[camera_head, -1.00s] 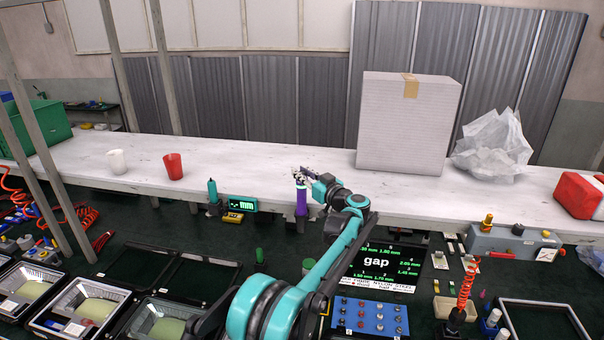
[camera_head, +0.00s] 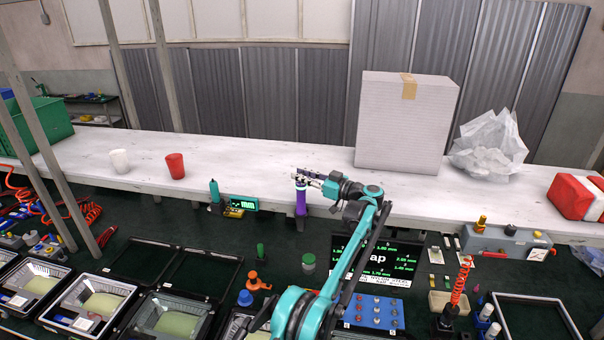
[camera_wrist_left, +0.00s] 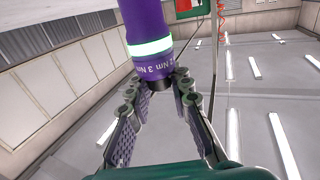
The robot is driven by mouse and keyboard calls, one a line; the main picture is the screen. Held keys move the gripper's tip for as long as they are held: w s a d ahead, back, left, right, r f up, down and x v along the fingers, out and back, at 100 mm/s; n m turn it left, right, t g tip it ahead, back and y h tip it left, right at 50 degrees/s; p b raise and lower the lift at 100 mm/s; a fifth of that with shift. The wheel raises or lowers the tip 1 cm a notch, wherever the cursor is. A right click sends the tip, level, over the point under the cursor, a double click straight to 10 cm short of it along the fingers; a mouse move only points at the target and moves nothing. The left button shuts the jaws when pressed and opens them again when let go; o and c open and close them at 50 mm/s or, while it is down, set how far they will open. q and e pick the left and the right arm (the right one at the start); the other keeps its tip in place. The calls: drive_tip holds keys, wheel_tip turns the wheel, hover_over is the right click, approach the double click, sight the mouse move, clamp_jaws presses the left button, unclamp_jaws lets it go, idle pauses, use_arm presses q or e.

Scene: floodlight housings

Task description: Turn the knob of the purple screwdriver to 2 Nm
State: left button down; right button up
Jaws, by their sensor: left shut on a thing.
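The purple screwdriver (camera_head: 301,203) stands upright at the front edge of the white bench. In the left wrist view its purple body (camera_wrist_left: 148,30) has a glowing pale band and a ring with "Nm" markings, with "3 Nm" readable. I cannot tell which value is set. My left gripper (camera_head: 303,176) is at its top end, and its fingers (camera_wrist_left: 160,92) are shut around the dark end beyond the marked ring. The fingers partly hide that end. My right gripper is not in view.
A teal tool (camera_head: 214,191) and a small green-lit display (camera_head: 244,203) stand left of the screwdriver. A red cup (camera_head: 175,166), a white cup (camera_head: 119,161) and a large white box (camera_head: 405,125) stand on the bench. A "gap" screen (camera_head: 378,262) is partly behind my arm.

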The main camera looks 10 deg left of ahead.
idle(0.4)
use_arm(q)
drive_tip(key=c, duration=1.3)
unclamp_jaws()
drive_tip(key=shift+c, duration=0.2)
drive_tip(key=v, duration=1.2)
